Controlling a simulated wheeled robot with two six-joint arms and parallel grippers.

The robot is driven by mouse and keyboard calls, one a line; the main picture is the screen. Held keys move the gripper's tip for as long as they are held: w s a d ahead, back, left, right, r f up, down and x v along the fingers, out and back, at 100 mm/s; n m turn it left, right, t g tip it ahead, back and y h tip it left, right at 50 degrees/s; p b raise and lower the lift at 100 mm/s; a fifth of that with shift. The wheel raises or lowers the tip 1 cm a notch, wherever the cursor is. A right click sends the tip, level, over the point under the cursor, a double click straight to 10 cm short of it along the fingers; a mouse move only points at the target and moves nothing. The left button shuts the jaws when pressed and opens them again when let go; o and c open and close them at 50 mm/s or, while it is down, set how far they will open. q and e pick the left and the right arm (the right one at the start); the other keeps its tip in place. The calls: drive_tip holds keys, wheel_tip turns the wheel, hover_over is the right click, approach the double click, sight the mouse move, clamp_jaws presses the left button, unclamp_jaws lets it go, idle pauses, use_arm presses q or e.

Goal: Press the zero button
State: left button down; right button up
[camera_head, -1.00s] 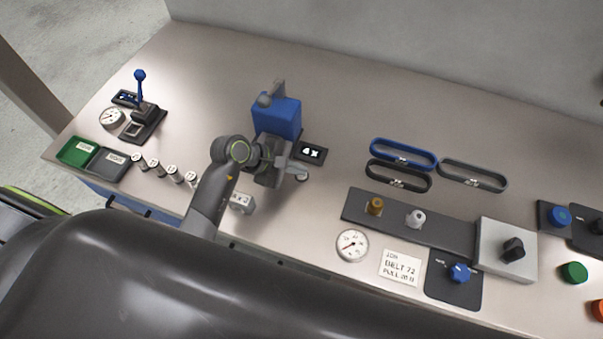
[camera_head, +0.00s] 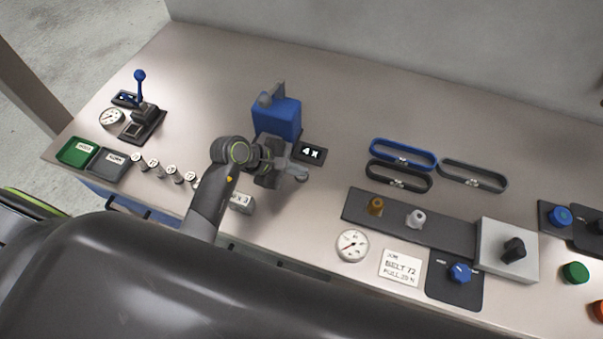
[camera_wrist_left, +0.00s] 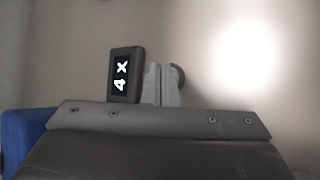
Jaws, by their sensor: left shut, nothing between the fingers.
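No button with a readable zero label shows. A blue weigher-like block (camera_head: 277,118) with a grey top part stands behind my left arm. A small black display (camera_head: 311,153) reading "4 x" lies beside it; it also shows in the left wrist view (camera_wrist_left: 123,75). My left gripper (camera_head: 298,174) is shut and empty, just in front of the display. In the wrist view its fingers (camera_wrist_left: 162,86) partly cover a small round grey piece (camera_wrist_left: 178,76). I cannot tell whether they touch it or whether it is the button. My right gripper is not in view.
Several small weights (camera_head: 172,174) stand near the front edge, beside a green tray (camera_head: 66,150) and a grey tray (camera_head: 98,168). A blue-knobbed lever (camera_head: 140,88) stands far left. Belt loops (camera_head: 372,160), a dial (camera_head: 352,246) and knobs lie right. The back middle is clear.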

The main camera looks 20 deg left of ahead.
use_arm(q)
drive_tip(key=shift+w+a+p, duration=0.1)
drive_tip(key=shift+a+p, duration=0.05)
drive_tip(key=shift+p, duration=0.15)
drive_tip(key=shift+r, duration=0.1)
drive_tip(key=shift+w+r, duration=0.1)
drive_tip(key=shift+r, duration=0.15)
wheel_tip(320, 180, up, 5)
drive_tip(key=p, duration=0.3)
drive_tip(key=shift+f+p, duration=0.15)
drive_tip(key=shift+p, duration=0.15)
drive_tip(key=shift+f, duration=0.1)
idle(0.5)
